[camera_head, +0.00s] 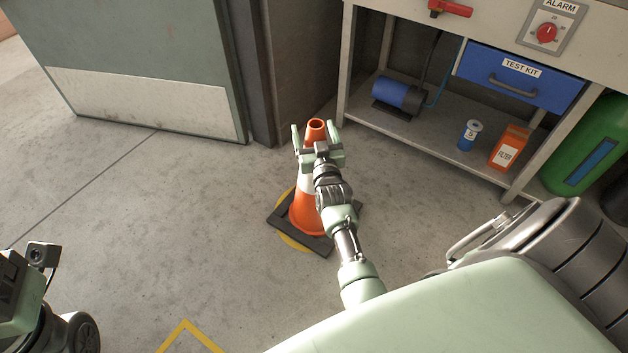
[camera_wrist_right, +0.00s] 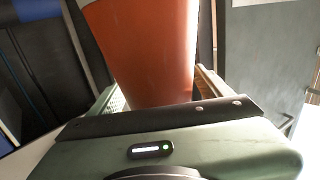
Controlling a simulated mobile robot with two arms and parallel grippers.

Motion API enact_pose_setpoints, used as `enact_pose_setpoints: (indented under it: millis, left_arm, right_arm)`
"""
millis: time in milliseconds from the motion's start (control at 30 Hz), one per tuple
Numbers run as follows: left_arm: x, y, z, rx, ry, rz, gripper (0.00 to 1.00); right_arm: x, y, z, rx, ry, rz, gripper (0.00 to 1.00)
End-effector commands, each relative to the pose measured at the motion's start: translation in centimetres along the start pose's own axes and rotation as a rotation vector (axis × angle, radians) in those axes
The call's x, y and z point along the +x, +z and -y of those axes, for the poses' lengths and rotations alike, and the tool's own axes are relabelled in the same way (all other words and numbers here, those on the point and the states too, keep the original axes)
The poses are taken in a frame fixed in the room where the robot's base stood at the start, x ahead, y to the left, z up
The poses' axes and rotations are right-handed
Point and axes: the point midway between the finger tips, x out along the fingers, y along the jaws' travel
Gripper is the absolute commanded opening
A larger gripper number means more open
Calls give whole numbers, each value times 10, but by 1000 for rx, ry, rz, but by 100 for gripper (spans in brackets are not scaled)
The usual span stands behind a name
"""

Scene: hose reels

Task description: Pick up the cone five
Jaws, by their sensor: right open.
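The orange cone (camera_head: 309,213) with a white band stands upright on its dark square base on the floor, over a yellow floor marking. My right gripper (camera_head: 316,136) is open, with one finger on each side of the cone's upper part. In the right wrist view the orange cone (camera_wrist_right: 150,55) fills the space between the fingers, close to the palm. I cannot tell whether the fingers touch it. The gripper and arm hide part of the cone's middle. Only part of my left arm shows at the lower left edge; its fingers are not seen.
A workbench (camera_head: 430,140) stands at the back right, with a blue motor (camera_head: 398,94), a blue can (camera_head: 469,135) and an orange filter box (camera_head: 509,147) on its lower shelf. A green cylinder (camera_head: 590,145) is at far right. A grey door (camera_head: 140,60) stands behind left.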

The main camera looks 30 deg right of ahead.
Motion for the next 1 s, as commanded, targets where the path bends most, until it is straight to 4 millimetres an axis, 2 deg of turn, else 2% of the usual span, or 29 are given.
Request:
enact_pose_setpoints:
  millis: [167,200,467,867,1000]
  left_arm:
    - [1,0,0,0,0,-1,72]
    - [1,0,0,0,0,-1,72]
    - [0,0,0,0,0,-1,72]
    - [2,0,0,-1,0,-1,72]
    - [6,-2,0,-1,-2,-2,72]
  right_arm:
    - [0,0,0,0,0,1,79]
    - [0,0,0,0,0,1,74]
    - [0,0,0,-1,0,1,1]
    - [1,-8,0,-1,0,-9,0]
    - [1,-17,0,-1,0,-11,0]
